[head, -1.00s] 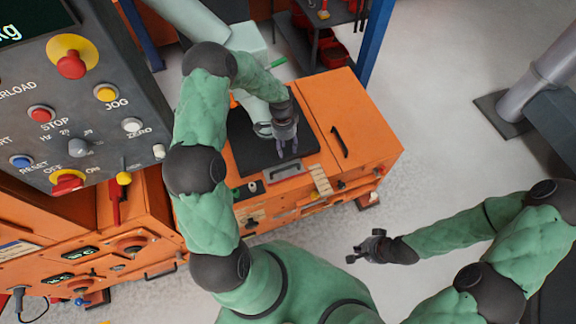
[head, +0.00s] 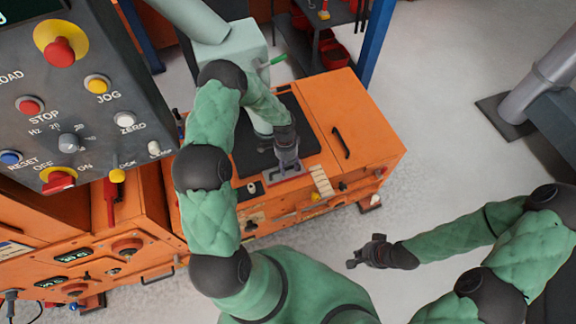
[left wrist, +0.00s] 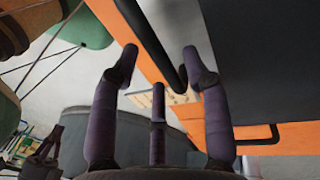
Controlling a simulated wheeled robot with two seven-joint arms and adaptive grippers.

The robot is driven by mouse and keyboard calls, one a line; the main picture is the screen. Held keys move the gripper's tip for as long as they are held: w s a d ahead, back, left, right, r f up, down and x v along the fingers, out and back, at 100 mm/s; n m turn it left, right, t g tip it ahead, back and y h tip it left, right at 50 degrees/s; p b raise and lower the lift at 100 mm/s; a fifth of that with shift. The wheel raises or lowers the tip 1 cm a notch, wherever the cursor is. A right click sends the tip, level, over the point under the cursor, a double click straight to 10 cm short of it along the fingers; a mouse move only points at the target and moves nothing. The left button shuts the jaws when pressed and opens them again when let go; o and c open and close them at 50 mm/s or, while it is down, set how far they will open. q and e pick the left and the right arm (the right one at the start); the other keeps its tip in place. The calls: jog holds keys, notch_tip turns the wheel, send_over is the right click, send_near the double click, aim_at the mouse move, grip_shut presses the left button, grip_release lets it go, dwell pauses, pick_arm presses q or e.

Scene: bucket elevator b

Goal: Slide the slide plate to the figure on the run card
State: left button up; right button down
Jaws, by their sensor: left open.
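The slide plate, with a grey front piece (head: 270,178) and a bar handle, lies at the front of the dark top of the orange cabinet. My left gripper (head: 287,166) is over this handle, pointing down. In the left wrist view its fingers (left wrist: 160,58) are apart, with the black handle bar (left wrist: 168,52) running between them; contact is not clear. A pale ruled scale (head: 322,180) lies just right of the plate; its figures are too small to read. My right gripper (head: 364,256) hangs away from the cabinet; its opening is unclear. I cannot make out the run card.
A grey control panel (head: 90,120) with buttons and knobs fills the upper left. A black fixed handle (head: 340,142) is on the cabinet top, right of the dark area. A pale green machine column (head: 235,50) stands behind.

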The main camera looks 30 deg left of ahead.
pick_arm(q)
grip_shut()
jog(key=s+d, duration=0.3)
jog(key=d, duration=0.1)
jog(key=shift+s, duration=0.15)
grip_release()
jog(key=shift+a, duration=0.1)
